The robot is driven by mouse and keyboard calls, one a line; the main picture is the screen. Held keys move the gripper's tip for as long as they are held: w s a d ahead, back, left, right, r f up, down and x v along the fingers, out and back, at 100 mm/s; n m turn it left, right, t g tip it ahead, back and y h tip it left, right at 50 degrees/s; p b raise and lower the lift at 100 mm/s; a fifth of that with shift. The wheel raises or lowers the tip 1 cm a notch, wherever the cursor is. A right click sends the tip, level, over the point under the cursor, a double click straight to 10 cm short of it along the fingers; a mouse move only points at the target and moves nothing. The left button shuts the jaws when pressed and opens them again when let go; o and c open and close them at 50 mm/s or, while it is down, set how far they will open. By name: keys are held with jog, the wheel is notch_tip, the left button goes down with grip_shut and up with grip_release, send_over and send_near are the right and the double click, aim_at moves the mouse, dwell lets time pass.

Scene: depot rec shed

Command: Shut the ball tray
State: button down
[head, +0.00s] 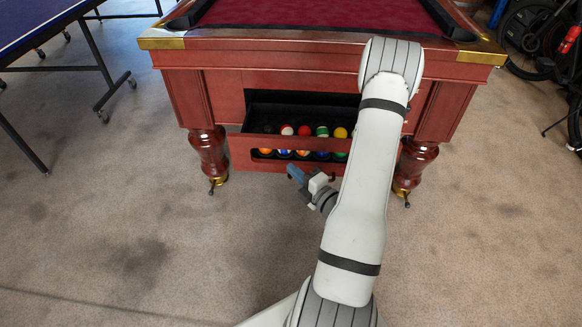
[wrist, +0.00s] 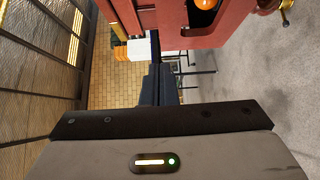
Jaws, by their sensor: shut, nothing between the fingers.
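The ball tray (head: 237,152) is a red-brown wooden drawer under the pool table, standing pulled out at the front. Several coloured pool balls (head: 322,131) lie in it and show through the slot in its front. An orange ball (wrist: 205,3) shows in that slot at the top of the wrist view. My gripper (head: 293,171) is shut and empty, just in front of the tray's lower front edge, near its middle. Its dark fingers (wrist: 158,85) are together in the wrist view. I cannot tell whether they touch the tray. My arm hides the tray's right end.
The pool table (head: 290,45) has a red cloth and turned legs (head: 208,155) either side of the tray. A blue table-tennis table (head: 35,25) stands at the left, a bicycle (head: 540,40) at the right. The carpet (head: 130,230) in front is clear.

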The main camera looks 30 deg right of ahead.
send_near(269, 139)
jog(key=w+a, duration=0.2)
jog(key=a, duration=0.1)
jog(key=shift+w+d+f, duration=0.1)
jog(key=shift+w+d, duration=0.2)
jog(key=shift+w, duration=0.3)
jog(key=shift+w+d+r, duration=0.1)
jog(key=shift+w+d, duration=0.25)
jog(key=shift+w, duration=0.3)
jog(key=shift+w+d+f, duration=0.1)
jog(key=shift+w+d, duration=0.2)
jog(key=shift+w, duration=0.3)
jog(key=shift+w, duration=0.1)
